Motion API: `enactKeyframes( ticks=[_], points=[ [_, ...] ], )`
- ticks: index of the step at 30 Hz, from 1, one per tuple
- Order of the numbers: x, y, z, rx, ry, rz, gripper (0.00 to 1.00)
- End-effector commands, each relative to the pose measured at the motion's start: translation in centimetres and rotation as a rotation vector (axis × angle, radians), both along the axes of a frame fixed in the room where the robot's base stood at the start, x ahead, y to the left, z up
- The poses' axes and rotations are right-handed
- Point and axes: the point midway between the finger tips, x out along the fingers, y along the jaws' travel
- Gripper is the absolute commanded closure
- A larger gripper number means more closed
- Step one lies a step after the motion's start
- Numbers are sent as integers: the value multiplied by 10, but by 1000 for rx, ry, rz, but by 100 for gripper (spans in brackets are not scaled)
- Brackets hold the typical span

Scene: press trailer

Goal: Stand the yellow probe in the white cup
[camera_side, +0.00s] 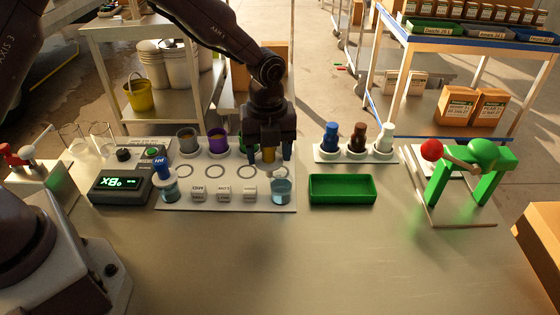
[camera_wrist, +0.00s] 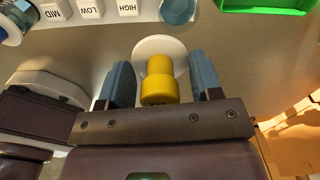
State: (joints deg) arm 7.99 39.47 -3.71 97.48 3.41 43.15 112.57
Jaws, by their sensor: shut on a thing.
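My gripper (camera_side: 268,158) is shut on the yellow probe (camera_wrist: 158,82), which sits between the two grey-blue fingers in the wrist view. In the side view the probe (camera_side: 268,154) shows as a small yellow piece between the fingers, above the white plate. A round white shape (camera_wrist: 152,45) lies just beyond the probe in the wrist view. I cannot tell whether it is the white cup or whether the probe touches it. The probe's lower end is not clear in either view. My gripper hides part of the plate's back row.
The white plate (camera_side: 230,203) carries grey and purple cups, lettered blocks, a clear beaker (camera_side: 281,191) and a beaker with a blue probe (camera_side: 160,166). A green tray (camera_side: 342,190), a rack of blue, brown and white-topped pieces and a green stand (camera_side: 480,160) are rightward. The front table is clear.

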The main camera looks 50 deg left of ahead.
Motion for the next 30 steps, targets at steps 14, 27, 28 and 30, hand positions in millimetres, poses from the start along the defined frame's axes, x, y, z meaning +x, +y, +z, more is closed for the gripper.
enactKeyframes(
  ticks=[14,27,28,30],
  points=[
    [-94,19,59,1,-2,1,66],
    [-33,28,62,-14,1,-1,66],
    [-22,30,61,-16,0,-2,66],
    [3,36,57,-18,1,-1,66]
  ],
)
